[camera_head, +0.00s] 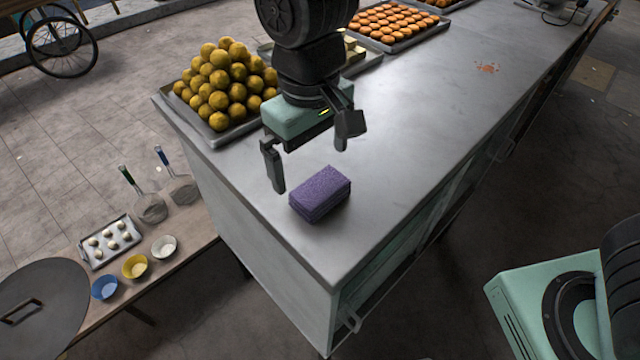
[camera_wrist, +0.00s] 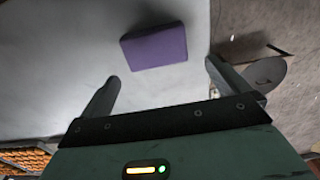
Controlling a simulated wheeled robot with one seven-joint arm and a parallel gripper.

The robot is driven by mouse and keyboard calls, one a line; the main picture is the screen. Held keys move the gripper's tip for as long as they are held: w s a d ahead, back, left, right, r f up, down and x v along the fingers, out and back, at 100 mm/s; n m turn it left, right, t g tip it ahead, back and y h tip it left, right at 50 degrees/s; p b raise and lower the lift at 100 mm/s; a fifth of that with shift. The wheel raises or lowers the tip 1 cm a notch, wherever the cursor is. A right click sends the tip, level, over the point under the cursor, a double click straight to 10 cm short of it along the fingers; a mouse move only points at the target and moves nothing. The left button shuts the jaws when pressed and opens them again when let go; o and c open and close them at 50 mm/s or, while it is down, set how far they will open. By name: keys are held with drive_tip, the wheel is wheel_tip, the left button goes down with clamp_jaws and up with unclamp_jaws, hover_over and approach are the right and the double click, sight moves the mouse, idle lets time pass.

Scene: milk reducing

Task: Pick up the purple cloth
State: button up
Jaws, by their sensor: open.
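The purple cloth (camera_head: 320,192) is a thick folded block lying on the metal counter (camera_head: 400,130) near its front corner. It also shows in the wrist view (camera_wrist: 154,46), ahead of the fingertips and roughly between their lines. My gripper (camera_head: 310,160) is open and empty, with its two fingers apart. In the head view it hangs just behind the cloth and appears above the counter. The wrist view shows both fingers (camera_wrist: 160,75) pointing toward the cloth with a gap before it. Nothing hides the cloth.
A tray of stacked yellow balls (camera_head: 222,85) stands left of my gripper. A tray of round orange-brown sweets (camera_head: 393,22) is farther back. A lower table with bowls (camera_head: 135,266), strainers (camera_head: 150,207) and a small tray (camera_head: 109,242) is at left. The counter right of the cloth is clear.

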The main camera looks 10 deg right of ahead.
sight(314, 181)
drive_tip(key=shift+w+d+f+p, duration=0.1)
drive_tip(key=shift+f+p, duration=0.45)
drive_tip(key=shift+f, duration=1)
drive_tip(key=shift+w+d+f+p, duration=0.1)
drive_tip(key=shift+f+p, duration=0.4)
drive_tip(key=shift+f, duration=1)
drive_tip(key=c, duration=0.8)
